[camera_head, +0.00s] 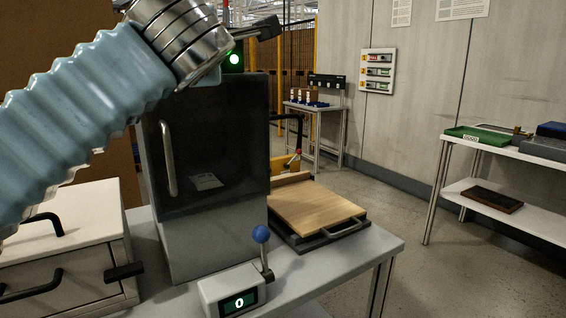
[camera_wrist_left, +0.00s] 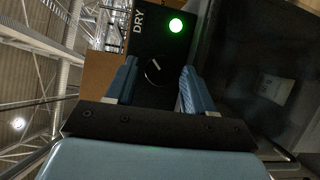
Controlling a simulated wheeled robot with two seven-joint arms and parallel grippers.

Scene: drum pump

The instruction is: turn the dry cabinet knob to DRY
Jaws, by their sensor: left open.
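The dry cabinet (camera_head: 205,230) stands on the table, with a dark front door, a tall handle and a lit green lamp (camera_head: 234,59) near its top. In the left wrist view, the round black knob (camera_wrist_left: 155,71) has a white pointer line and sits on a black panel below the DRY label (camera_wrist_left: 138,22) and the green lamp (camera_wrist_left: 176,25). My left gripper (camera_wrist_left: 158,68) is open, its blue fingers appearing on either side of the knob; contact cannot be told. In the head view my left arm crosses the cabinet's top and hides the knob. My right gripper is not in view.
A box with a blue-knobbed lever and a display reading 0 (camera_head: 239,302) stands at the table's front. A wooden board (camera_head: 315,207) lies right of the cabinet. A drawer unit (camera_head: 65,240) is at left. A side table (camera_head: 505,150) stands at right beyond open floor.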

